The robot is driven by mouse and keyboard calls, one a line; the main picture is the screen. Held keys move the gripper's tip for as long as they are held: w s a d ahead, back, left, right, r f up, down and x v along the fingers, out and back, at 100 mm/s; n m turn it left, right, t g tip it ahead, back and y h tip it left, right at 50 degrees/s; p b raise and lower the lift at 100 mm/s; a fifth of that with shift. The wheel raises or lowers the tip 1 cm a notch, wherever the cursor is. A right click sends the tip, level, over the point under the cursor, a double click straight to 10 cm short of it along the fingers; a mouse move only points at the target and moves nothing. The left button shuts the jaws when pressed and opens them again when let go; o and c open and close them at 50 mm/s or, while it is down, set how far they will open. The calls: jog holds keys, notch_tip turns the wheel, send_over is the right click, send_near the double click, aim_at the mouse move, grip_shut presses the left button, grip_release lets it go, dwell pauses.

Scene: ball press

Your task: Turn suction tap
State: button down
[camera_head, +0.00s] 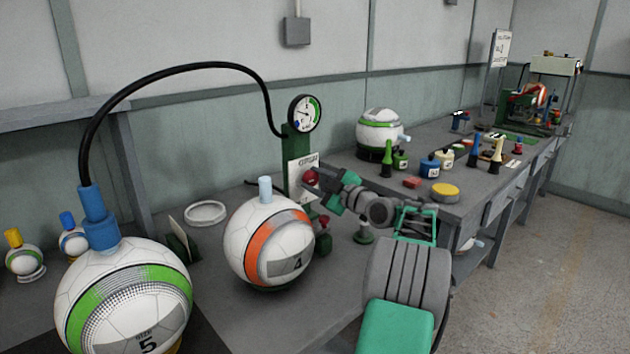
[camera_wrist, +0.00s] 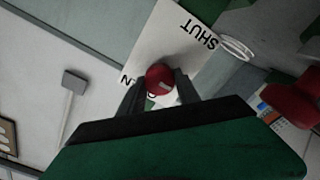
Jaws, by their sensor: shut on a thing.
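The suction tap is a red round knob (camera_head: 311,176) on the front of a green post, in front of a white label plate (camera_head: 297,170). In the wrist view the red knob (camera_wrist: 160,79) sits between the two dark fingers of my gripper (camera_wrist: 159,90). My gripper (camera_head: 323,183) is shut on it. The plate (camera_wrist: 178,35) reads SHUT, with another word partly hidden behind the knob and fingers. A round gauge (camera_head: 305,113) tops the post. A black hose (camera_head: 180,68) runs from the post to a blue fitting (camera_head: 97,218) on the ball marked 5 (camera_head: 125,300).
A ball marked 4 (camera_head: 268,243) stands close left of the post, with a second red knob (camera_head: 324,221) low beside it. A white ring (camera_head: 205,213) lies behind. Bottles, a yellow tin (camera_head: 445,192) and another ball (camera_head: 380,132) stand on the bench to the right.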

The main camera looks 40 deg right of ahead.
jog(key=shift+m, duration=0.5)
jog(key=m, duration=0.3)
jog(key=shift+d+m+p, duration=0.1)
jog(key=shift+m+p, duration=0.2)
jog(key=shift+m, duration=0.1)
jog(key=m+p, duration=0.2)
jog(key=m, duration=0.2)
jog(key=shift+r, duration=0.1)
jog(key=m+p, duration=0.3)
jog(key=m, duration=0.2)
jog(key=shift+d+m, duration=0.1)
jog(key=shift+m, duration=0.3)
jog(key=shift+m+p, duration=1.05)
jog(key=shift+m, duration=0.65)
jog(key=shift+f, duration=0.2)
jog(key=c, duration=0.9)
grip_release()
jog(key=shift+r, duration=0.1)
